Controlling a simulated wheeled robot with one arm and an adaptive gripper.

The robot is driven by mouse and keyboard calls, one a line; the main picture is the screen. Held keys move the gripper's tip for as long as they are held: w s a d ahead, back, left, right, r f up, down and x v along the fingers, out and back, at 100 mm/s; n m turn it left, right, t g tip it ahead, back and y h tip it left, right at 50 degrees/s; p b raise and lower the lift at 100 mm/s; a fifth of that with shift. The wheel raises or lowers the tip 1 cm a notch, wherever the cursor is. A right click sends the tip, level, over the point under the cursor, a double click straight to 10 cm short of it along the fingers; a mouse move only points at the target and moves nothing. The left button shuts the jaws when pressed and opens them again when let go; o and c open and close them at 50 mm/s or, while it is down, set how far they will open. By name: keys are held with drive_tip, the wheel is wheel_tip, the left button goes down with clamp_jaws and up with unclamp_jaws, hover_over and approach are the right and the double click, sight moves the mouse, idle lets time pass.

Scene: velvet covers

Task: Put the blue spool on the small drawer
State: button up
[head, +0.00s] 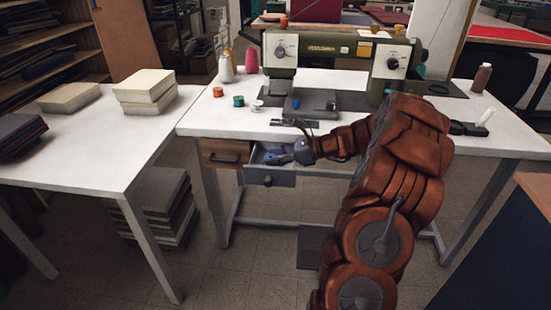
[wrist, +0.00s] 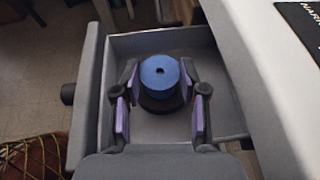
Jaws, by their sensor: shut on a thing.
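The blue spool (wrist: 160,72) sits between the fingers of my gripper (wrist: 160,84) in the wrist view, with a dark round part below its blue top. My gripper is shut on it, one finger on each side. Both are over the inside of the small grey drawer (wrist: 97,95), which is pulled open. I cannot tell whether the spool touches the drawer floor. In the head view, the drawer (head: 270,179) juts from under the white table, and my gripper (head: 279,157) reaches into it from the right. The spool is hard to make out there.
A closed wooden drawer (head: 224,154) is left of the open one. The white sewing table (head: 215,121) above holds a sewing machine (head: 325,52), a green spool (head: 238,101), an orange spool (head: 218,92) and a white spool (head: 257,105). A second white table (head: 85,140) stands left.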

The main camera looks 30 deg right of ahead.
drive_tip(key=shift+f, duration=0.1)
drive_tip(key=o, duration=0.8)
drive_tip(key=shift+f, duration=0.1)
